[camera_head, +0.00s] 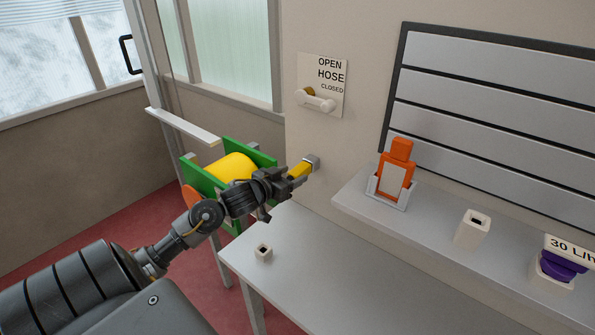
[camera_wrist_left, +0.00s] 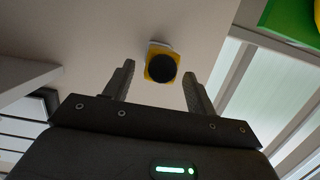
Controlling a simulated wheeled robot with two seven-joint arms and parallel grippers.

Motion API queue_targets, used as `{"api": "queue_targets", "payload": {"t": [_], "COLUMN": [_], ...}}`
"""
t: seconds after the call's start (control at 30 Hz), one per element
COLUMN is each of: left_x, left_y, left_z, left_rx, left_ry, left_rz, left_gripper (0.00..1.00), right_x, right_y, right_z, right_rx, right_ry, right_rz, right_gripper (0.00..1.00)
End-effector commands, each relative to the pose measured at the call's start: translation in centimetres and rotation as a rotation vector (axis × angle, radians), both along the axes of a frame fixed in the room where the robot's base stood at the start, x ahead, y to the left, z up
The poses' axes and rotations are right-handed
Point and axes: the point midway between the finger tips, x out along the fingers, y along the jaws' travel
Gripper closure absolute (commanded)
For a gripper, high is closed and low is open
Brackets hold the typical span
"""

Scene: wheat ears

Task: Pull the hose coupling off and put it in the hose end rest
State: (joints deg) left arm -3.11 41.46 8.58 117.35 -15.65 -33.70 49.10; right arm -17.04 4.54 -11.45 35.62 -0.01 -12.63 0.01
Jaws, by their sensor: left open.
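The yellow hose coupling (camera_head: 300,169) sits on a grey fitting (camera_head: 312,161) on the wall, above the back of the table. In the left wrist view the coupling (camera_wrist_left: 150,68) shows its yellow body and round black end, between my fingertips in the picture. My left gripper (camera_head: 286,179) is open and close to the coupling; I cannot tell if it touches. Two white holders with dark openings could be the hose end rest: a small one (camera_head: 263,254) on the table and a taller one (camera_head: 472,229) on the shelf. My right gripper is out of view.
A green reel with a yellow drum (camera_head: 234,166) stands behind my left arm. A valve handle (camera_head: 318,101) is on the wall. The shelf (camera_head: 430,226) holds an orange bottle (camera_head: 396,172) and a purple item (camera_head: 562,263). Most of the table (camera_head: 330,270) is clear.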

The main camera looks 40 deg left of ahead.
Motion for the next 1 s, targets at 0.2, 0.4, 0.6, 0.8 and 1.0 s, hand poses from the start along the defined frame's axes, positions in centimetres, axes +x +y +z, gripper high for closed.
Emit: {"api": "queue_targets", "payload": {"t": [0.2, 0.4, 0.6, 0.8, 1.0], "left_x": [2.7, 3.5, 3.5, 3.5, 3.5], "left_y": [0.0, -0.1, -0.1, -0.1, -0.1], "left_z": [-0.4, -0.7, -0.7, -0.7, -0.7], "left_rx": [0.000, 0.001, 0.001, 0.001, 0.001], "left_ry": [0.000, 0.000, 0.000, 0.000, 0.000], "left_rz": [0.000, -0.002, -0.002, -0.002, -0.002], "left_gripper": [0.44, 0.44, 0.44, 0.66, 0.92], "right_x": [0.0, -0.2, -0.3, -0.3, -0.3], "right_y": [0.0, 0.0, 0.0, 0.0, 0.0], "right_z": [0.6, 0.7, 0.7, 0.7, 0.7], "right_rx": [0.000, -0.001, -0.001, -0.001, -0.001], "right_ry": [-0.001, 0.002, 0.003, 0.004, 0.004], "right_rz": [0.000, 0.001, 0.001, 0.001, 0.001], "right_gripper": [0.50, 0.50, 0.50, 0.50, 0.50]}}
